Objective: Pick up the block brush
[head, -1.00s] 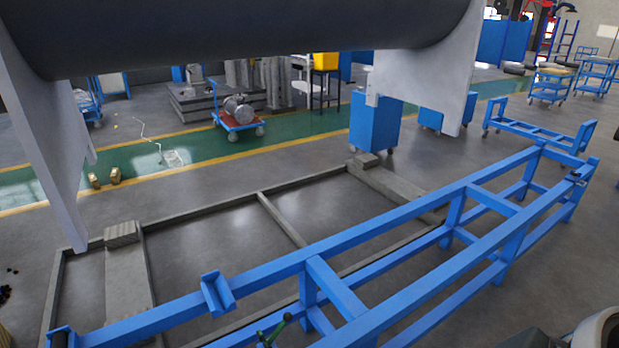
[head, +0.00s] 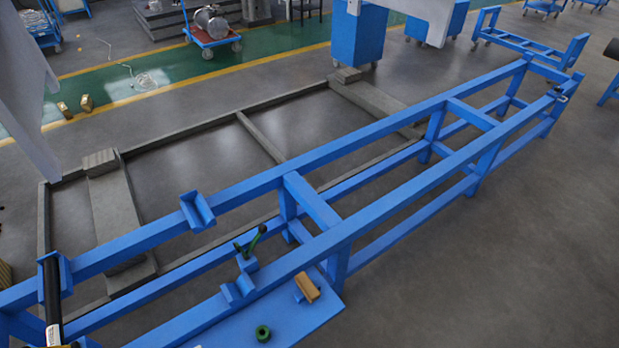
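A small tan-brown block (head: 308,287), which looks like the block brush, lies on a blue plate (head: 285,322) fixed to the near side of the blue frame, at the bottom middle of the head view. Its bristles cannot be made out. Neither of my grippers shows in the head view, so their distance from the block cannot be seen.
A green ring (head: 263,333) lies on the plate near the block. A green-handled tool (head: 250,243) stands by the long blue frame (head: 380,207). Open grey floor (head: 500,270) lies to the right.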

